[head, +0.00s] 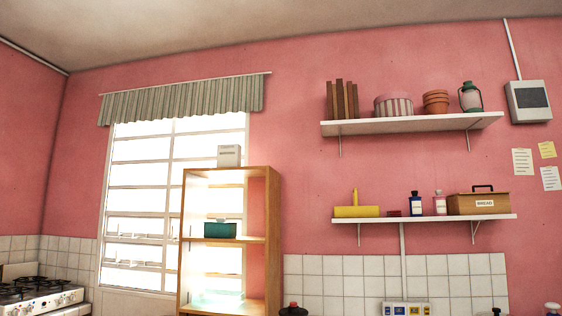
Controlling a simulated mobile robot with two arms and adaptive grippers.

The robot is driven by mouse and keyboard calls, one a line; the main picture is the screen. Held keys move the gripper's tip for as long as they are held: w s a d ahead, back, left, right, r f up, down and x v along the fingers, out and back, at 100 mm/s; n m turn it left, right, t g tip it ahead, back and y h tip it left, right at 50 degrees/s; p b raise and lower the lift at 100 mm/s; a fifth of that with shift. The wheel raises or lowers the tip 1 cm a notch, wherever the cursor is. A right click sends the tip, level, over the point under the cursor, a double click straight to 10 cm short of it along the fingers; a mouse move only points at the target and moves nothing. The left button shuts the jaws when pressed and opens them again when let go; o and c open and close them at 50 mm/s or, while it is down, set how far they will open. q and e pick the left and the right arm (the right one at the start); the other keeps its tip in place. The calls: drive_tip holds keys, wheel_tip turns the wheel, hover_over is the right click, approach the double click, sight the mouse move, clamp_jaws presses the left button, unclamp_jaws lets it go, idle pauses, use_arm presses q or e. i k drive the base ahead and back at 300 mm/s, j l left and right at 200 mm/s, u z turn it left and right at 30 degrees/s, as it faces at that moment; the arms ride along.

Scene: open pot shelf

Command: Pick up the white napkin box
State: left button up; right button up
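A small white box (229,156), which looks like the napkin box, stands upright on the top of the open wooden shelf (274,225), in front of the bright window. It is near the middle of the shelf's top board. Any lettering on it is too small to read. Neither of my grippers shows in the head view.
The shelf's lower boards hold a teal box (221,230) and a pale glassy item (218,298). Two wall shelves at right carry books, pots, a lantern, bottles and a bread box (478,204). A stove (38,296) stands at lower left. The air around the white box looks clear.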

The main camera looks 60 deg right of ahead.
sight(227, 156)
drive_tip(key=z, duration=1.7)
